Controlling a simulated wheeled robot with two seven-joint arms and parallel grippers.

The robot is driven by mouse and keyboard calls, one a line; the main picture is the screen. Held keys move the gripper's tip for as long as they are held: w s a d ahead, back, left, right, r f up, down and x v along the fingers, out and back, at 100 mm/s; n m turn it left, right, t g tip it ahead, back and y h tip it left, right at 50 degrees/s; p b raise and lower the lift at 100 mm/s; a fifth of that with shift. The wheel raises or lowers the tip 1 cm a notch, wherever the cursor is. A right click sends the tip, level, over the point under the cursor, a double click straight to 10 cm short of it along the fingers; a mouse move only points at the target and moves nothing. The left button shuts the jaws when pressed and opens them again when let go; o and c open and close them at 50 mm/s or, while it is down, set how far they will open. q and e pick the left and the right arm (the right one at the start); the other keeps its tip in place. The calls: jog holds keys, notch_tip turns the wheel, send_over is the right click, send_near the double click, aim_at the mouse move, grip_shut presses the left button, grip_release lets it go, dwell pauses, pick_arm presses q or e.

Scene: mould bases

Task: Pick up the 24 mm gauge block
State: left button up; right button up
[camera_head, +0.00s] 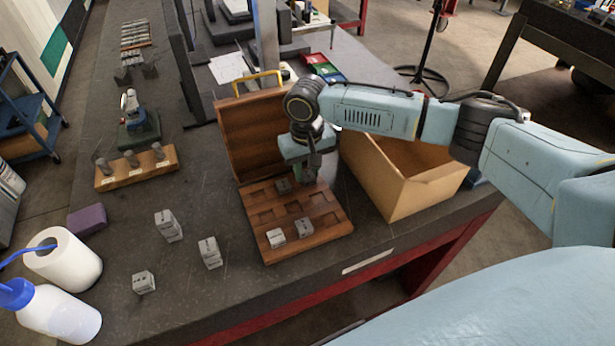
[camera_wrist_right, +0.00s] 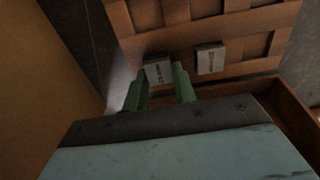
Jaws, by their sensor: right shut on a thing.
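My right gripper (camera_head: 308,178) is low over the far right part of the open wooden case (camera_head: 330,222). In the right wrist view its green fingers (camera_wrist_right: 163,86) are shut on a small grey gauge block (camera_wrist_right: 158,70), one finger on each side. The block's marking is too small to read, and I cannot tell whether it is clear of its pocket. Another gauge block (camera_wrist_right: 210,57) sits beside it, also in the head view (camera_head: 283,186). Two more blocks (camera_head: 276,238) (camera_head: 304,227) sit at the case's front. The left gripper is out of view.
Loose blocks (camera_head: 168,225) (camera_head: 209,252) (camera_head: 144,282) stand left on the table. A wooden stand (camera_head: 140,170), purple block (camera_head: 88,219), paper roll (camera_head: 65,260) and bottle (camera_head: 60,315) are farther left.

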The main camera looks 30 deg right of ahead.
grip_shut()
